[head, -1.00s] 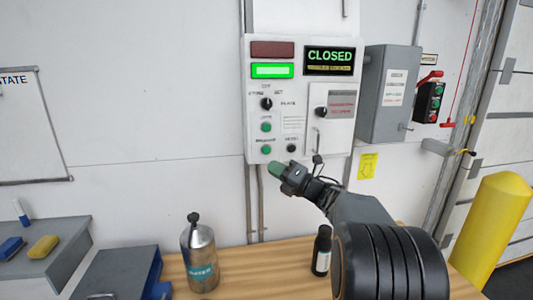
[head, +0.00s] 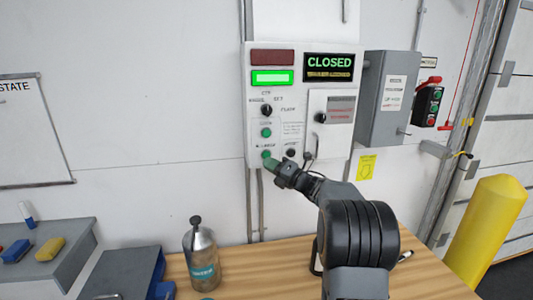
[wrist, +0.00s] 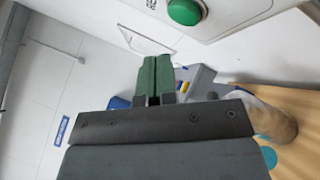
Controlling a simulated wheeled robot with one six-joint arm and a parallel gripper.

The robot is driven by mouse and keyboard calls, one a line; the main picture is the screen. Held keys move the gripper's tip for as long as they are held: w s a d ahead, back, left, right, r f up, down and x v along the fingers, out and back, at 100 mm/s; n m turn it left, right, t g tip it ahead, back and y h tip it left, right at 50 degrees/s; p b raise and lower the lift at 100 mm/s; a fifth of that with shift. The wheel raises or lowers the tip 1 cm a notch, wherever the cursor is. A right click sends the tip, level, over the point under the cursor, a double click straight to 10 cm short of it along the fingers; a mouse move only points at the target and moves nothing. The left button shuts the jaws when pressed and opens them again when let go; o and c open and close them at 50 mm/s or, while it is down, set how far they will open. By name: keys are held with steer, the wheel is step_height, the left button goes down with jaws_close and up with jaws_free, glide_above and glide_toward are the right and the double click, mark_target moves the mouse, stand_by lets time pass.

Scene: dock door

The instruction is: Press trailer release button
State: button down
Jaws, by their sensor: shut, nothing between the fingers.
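The trailer release button is the lower left green button (head: 266,154) on the white control panel (head: 258,205), with a small label above it. In the wrist view a round green button (wrist: 185,11) sits at the top edge beside partly cut-off lettering. My gripper (head: 271,164) is shut and empty, its green fingertips just below the button in the head view. The fingertips also show in the wrist view (wrist: 153,62), apart from the button there. I cannot tell the depth gap to the panel. The panel display (head: 330,63) reads CLOSED, and a green lamp (head: 272,77) is lit.
Another green button (head: 266,133) and a black knob (head: 266,110) sit above. A black button (head: 291,153) is to the right. A metal bottle (head: 203,260) stands on the wooden bench (head: 250,262). A yellow bollard (head: 487,232) stands at right.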

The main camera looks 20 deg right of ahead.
mark_target(256, 153)
steer(key=shift+w+d, duration=0.15)
steer(key=shift+w, duration=0.6)
steer(key=shift+w+f+b, duration=0.1)
steer(key=shift+w+b, duration=0.05)
steer(key=shift+b, duration=0.15)
stand_by(1.4)
steer(key=shift+w+d, duration=0.1)
steer(key=shift+w, duration=0.2)
steer(key=shift+w+d+b, duration=0.1)
steer(key=shift+w+b, duration=0.25)
steer(key=shift+w, duration=0.05)
stand_by(0.8)
steer(key=shift+s, duration=0.15)
steer(key=shift+s+a+b, duration=0.2)
steer(key=shift+s+b, duration=0.5)
steer(key=shift+b, duration=0.3)
steer(key=shift+s, duration=0.1)
steer(key=shift+s+a+b, duration=0.25)
steer(key=shift+s+b, duration=0.85)
steer(key=shift+s, duration=0.1)
steer(key=shift+s+a+b, duration=0.25)
steer(key=shift+s+b, duration=0.85)
steer(key=shift+s, duration=0.05)
